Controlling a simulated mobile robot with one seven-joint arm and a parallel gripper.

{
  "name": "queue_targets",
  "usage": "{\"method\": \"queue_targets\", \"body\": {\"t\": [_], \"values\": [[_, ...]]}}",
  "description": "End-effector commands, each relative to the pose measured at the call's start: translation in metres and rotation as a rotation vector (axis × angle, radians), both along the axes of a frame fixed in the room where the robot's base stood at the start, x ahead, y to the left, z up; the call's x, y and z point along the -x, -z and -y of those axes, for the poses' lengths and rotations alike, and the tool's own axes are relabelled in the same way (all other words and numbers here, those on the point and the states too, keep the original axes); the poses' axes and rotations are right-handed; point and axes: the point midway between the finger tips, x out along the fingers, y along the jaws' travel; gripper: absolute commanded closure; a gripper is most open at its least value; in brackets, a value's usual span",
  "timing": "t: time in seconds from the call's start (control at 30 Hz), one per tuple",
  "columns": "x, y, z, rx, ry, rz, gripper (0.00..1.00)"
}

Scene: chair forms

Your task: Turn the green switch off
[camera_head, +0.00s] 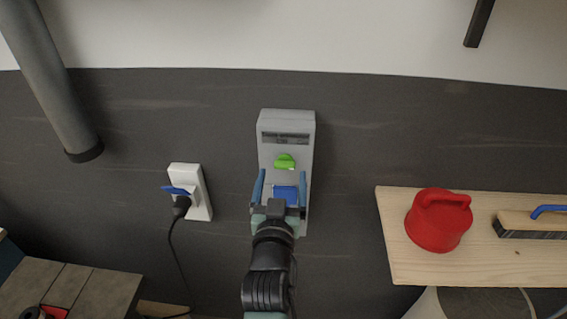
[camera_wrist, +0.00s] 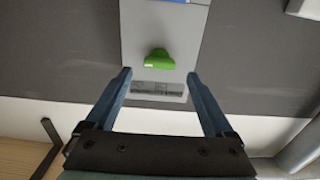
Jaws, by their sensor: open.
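The green switch (camera_head: 285,161) is a rounded knob on the upper part of a tall grey box (camera_head: 270,116) on the dark wall. A dark label strip sits above it and a blue part (camera_head: 285,194) below it. In the wrist view the green switch (camera_wrist: 159,60) lies between and beyond my fingers, with the grey box (camera_wrist: 135,30) behind it. My gripper (camera_head: 279,182) is open and empty, just below the switch in the head view. Its two blue fingers (camera_wrist: 160,88) are apart and I see no contact with the switch. The lower box is partly hidden by my gripper.
A white socket (camera_head: 203,197) with a blue switch and black plug is left of the box. A wooden shelf (camera_head: 400,262) at right bears a red lidded object (camera_head: 438,220) and a brush (camera_head: 530,224). A grey pipe (camera_head: 48,75) hangs upper left. Wall around the box is clear.

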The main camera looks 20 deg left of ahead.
Motion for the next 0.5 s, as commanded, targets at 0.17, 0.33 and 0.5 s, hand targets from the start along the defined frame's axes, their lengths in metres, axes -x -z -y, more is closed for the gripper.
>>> {"method": "queue_targets", "body": {"t": [0.17,0.33,0.5], "values": [[-0.023,-0.001,-0.007,0.001,-0.001,0.001,0.12],[-0.033,-0.001,-0.009,0.001,0.0,0.001,0.12],[-0.036,0.0,-0.01,-0.001,0.0,0.001,0.12]]}}
